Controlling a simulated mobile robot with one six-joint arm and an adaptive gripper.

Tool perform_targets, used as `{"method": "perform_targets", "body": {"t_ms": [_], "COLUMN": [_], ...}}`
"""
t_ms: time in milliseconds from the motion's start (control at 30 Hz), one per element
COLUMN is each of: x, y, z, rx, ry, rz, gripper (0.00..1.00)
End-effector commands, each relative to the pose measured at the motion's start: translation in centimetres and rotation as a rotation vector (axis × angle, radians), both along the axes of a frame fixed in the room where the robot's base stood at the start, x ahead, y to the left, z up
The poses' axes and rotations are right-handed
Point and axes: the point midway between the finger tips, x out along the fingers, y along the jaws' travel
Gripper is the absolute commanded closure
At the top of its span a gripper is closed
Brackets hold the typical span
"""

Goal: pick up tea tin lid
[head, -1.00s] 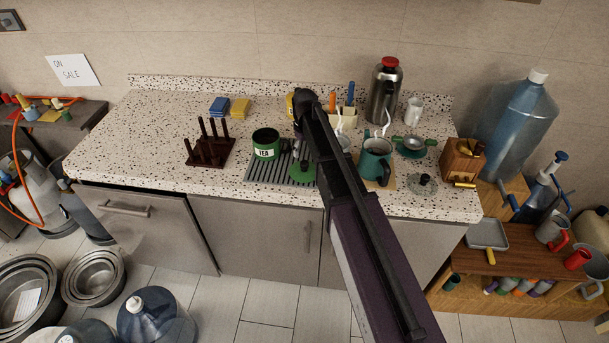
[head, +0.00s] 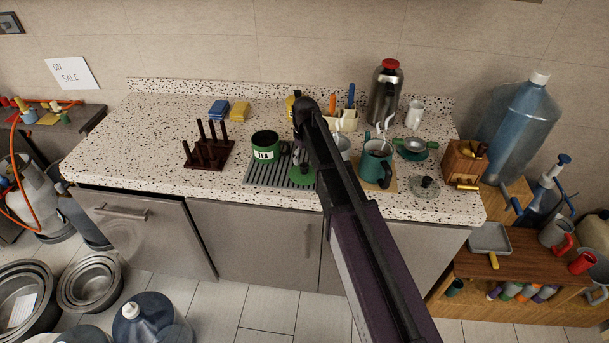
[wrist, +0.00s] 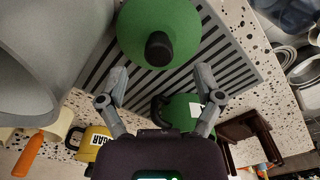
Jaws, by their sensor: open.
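The tea tin lid is a green disc with a black knob. In the wrist view the lid (wrist: 178,22) lies on the grey ribbed mat, just beyond my open fingertips (wrist: 161,78), its knob roughly centred between them. In the head view the lid (head: 303,178) sits at the mat's right end, partly hidden by my arm. My gripper (head: 301,160) is above it, small and hard to make out, and empty. The green tea tin (head: 266,146) stands open on the mat, left of the lid; it also shows in the wrist view (wrist: 183,108), partly behind a finger.
A dark peg rack (head: 208,155) stands left of the ribbed mat (head: 262,173). A teal pitcher (head: 375,163) and a glass lid (head: 425,187) are to the right. In the wrist view a grey vessel (wrist: 50,50) is close on the left, near a yellow sugar tin (wrist: 92,143).

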Motion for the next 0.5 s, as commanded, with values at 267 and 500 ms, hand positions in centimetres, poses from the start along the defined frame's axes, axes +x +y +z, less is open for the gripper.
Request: {"method": "perform_targets", "body": {"t_ms": [267,500], "x": [0.3,0.2], "y": [0.0,0.0], "z": [-2.5,-4.0], "rx": [0.0,0.0], "ry": [0.0,0.0], "rz": [0.0,0.0], "gripper": [0.16,0.16]}}
